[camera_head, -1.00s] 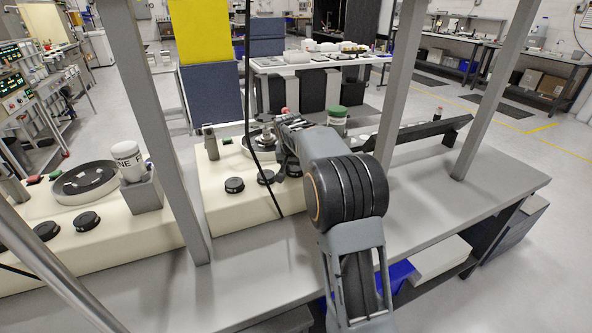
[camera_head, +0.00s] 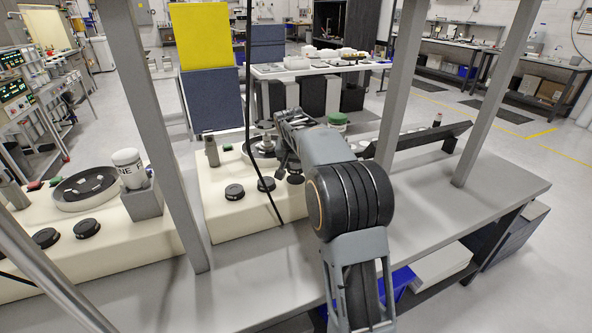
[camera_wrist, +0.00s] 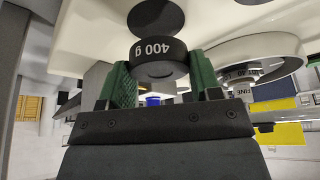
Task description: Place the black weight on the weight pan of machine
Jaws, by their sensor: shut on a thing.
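My gripper (camera_wrist: 160,75), with green finger pads, is shut on a black round weight (camera_wrist: 158,51) marked "400 g" in the wrist view. In the head view my gripper hangs from the arm's end over the right part of a cream machine (camera_head: 222,222), and the held weight cannot be made out clearly. A round dish also shows at the right of the wrist view (camera_wrist: 285,45). Another black weight (camera_wrist: 155,14) lies beyond the held one.
Black weights or knobs (camera_head: 234,191) (camera_head: 266,184) sit on the machine's front. A second cream machine with a dish (camera_head: 85,188) stands at left.

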